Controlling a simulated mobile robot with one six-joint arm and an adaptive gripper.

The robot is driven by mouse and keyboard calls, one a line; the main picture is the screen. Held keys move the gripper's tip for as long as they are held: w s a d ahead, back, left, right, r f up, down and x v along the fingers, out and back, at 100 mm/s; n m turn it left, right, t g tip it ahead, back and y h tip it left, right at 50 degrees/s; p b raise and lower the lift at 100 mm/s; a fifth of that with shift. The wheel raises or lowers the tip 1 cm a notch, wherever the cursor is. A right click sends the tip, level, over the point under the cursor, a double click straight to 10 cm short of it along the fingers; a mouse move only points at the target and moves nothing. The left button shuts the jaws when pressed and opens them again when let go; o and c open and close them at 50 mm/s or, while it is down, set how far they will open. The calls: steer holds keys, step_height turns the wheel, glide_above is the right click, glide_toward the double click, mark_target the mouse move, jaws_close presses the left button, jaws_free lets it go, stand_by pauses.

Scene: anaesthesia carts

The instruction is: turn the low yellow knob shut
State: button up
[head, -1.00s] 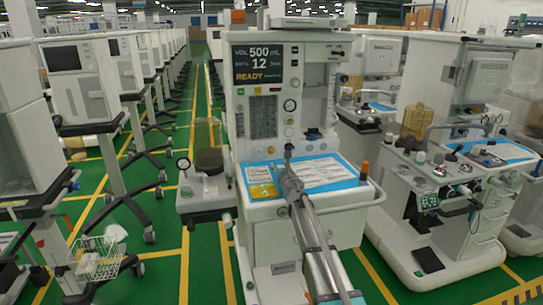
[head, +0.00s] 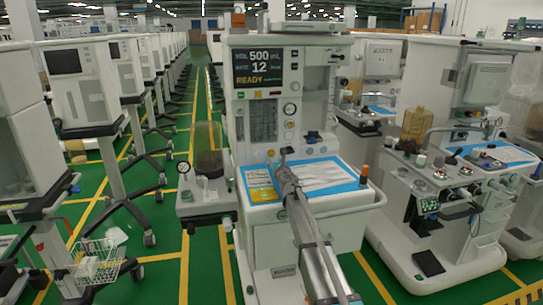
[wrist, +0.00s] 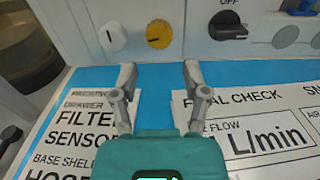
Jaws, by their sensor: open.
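The low yellow knob (wrist: 159,33) is a round dial on the white front panel, near the top middle of the wrist view. In the head view, it is a tiny yellow spot (head: 271,153) just left of my gripper's end (head: 286,155). In the wrist view, my gripper (wrist: 159,72) is open and empty, its two fingers spread over the blue-edged worktop. The knob lies beyond the fingertips, roughly centred between them, with a visible gap. The fingers do not touch it.
A white knob (wrist: 112,38) sits left of the yellow one, and a black knob (wrist: 228,26) under "OFF" sits to the right. Printed sheets (wrist: 265,125) cover the worktop. A clear canister (head: 208,148) stands left of the machine. An orange-topped post (head: 364,172) stands at the worktop's right edge.

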mark_target(272, 155)
steer(key=x, duration=0.8)
steer(key=shift+s, duration=0.1)
jaws_close()
